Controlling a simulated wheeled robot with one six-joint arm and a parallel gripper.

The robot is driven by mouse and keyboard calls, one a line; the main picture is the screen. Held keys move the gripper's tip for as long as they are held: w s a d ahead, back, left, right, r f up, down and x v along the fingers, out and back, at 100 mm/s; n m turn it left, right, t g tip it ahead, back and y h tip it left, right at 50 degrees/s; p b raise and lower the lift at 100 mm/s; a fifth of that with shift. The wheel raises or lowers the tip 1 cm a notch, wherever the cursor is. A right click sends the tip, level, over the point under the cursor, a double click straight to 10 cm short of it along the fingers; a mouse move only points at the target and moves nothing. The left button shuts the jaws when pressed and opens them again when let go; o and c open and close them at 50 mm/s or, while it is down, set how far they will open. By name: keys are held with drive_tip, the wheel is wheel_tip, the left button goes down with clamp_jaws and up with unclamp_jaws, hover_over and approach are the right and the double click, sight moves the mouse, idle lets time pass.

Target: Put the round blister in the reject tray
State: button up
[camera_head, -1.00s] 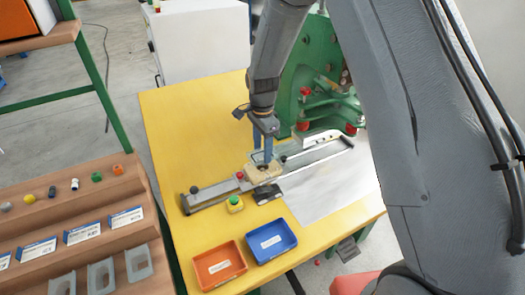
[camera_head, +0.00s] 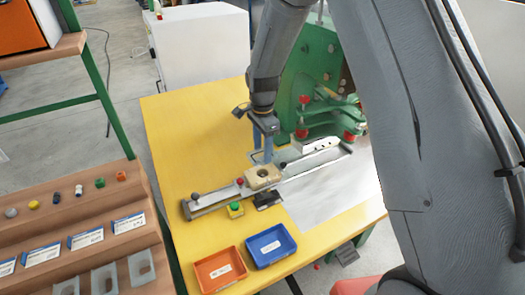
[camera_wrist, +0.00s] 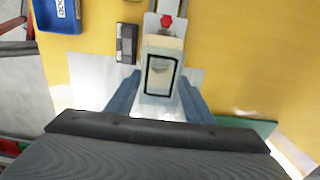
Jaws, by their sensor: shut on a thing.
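My gripper (camera_head: 262,156) is above the far side of the sliding fixture on the yellow table. In the wrist view its two blue fingers (camera_wrist: 160,92) are shut on a clear blister (camera_wrist: 158,84) with a dark rectangular outline and a bubble shape in its middle. The blister is hard to make out in the head view. The orange tray (camera_head: 203,288) and blue tray (camera_head: 252,264) stand at the near edge. The blue tray's label reads GOOD in the wrist view (camera_wrist: 42,18); the orange tray's label is unreadable.
The green press (camera_head: 300,90) stands behind the fixture. A green button on a yellow box (camera_head: 236,210) and a dark block (camera_head: 267,199) sit between fixture and trays. A wooden shelf (camera_head: 110,205) with clear blisters and small parts is at left.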

drive_tip(key=shift+r+p, duration=0.85)
drive_tip(key=shift+r, duration=0.7)
